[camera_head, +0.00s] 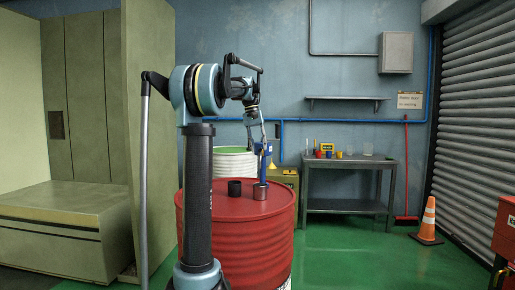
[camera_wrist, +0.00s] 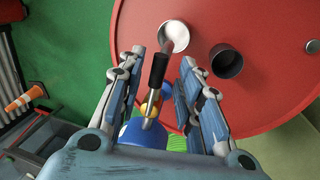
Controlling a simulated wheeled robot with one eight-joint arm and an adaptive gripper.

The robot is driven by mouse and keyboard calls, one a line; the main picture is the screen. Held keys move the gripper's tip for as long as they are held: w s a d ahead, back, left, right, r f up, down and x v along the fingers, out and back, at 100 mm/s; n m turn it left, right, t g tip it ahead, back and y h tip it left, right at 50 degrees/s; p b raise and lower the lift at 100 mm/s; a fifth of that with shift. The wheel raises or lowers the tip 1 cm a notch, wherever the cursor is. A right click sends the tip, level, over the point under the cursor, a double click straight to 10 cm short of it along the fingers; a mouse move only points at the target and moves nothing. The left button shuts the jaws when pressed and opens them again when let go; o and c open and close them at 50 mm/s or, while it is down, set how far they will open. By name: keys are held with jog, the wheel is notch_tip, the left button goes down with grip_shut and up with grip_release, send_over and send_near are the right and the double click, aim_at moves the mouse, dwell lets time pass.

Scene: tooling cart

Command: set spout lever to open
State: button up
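The spout lever (camera_wrist: 157,75) has a black grip and shows in the wrist view between my gripper's fingers. Its lower end meets a brass-coloured part (camera_wrist: 150,108) above a blue body (camera_wrist: 143,135). In the head view the blue spout (camera_head: 265,150) stands above the red drum, partly hidden by my gripper (camera_head: 257,135). In the wrist view my gripper (camera_wrist: 160,72) is open, with a finger on each side of the lever and visible gaps to both. I cannot tell how far the lever lies below the fingertips.
The red drum (camera_head: 210,264) carries a metal cup (camera_head: 261,192) under the spout and a dark cup (camera_head: 235,188) beside it. A white drum (camera_head: 236,164) stands behind. A grey bench (camera_head: 350,165) with small items and an orange cone (camera_head: 428,218) are at right.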

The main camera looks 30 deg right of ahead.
jog(key=shift+r, duration=0.1)
notch_tip(320, 180, up, 12)
jog(key=w+a, duration=0.1)
jog(key=a, duration=0.1)
jog(key=shift+w+f, duration=0.25)
jog(key=shift+w, duration=0.05)
dwell(0.6)
jog(key=s+a+f+n+t, duration=0.1)
jog(key=s+a+f, duration=0.1)
jog(key=a+f, duration=0.5)
jog(key=s+a+f+n, duration=0.2)
jog(key=s+a+f, duration=0.15)
jog(key=a, duration=0.65)
jog(key=s+a+f+n+t, duration=0.1)
jog(key=s+a+f, duration=0.1)
jog(key=a+f, duration=0.55)
jog(key=s+a+f+n, duration=0.1)
jog(key=s+a+f, duration=0.5)
jog(key=f, duration=0.3)
jog(key=s+a+f+n+t+y, duration=0.1)
jog(key=s+a+f, duration=0.4)
jog(key=f, duration=0.5)
jog(key=s+a+f+n, duration=0.2)
jog(key=s+a+f, duration=0.4)
jog(key=f, duration=0.4)
jog(key=shift+s+a+f+t+y, duration=0.2)
jog(key=shift+s+a+t+y, duration=0.15)
jog(key=shift+s, duration=0.5)
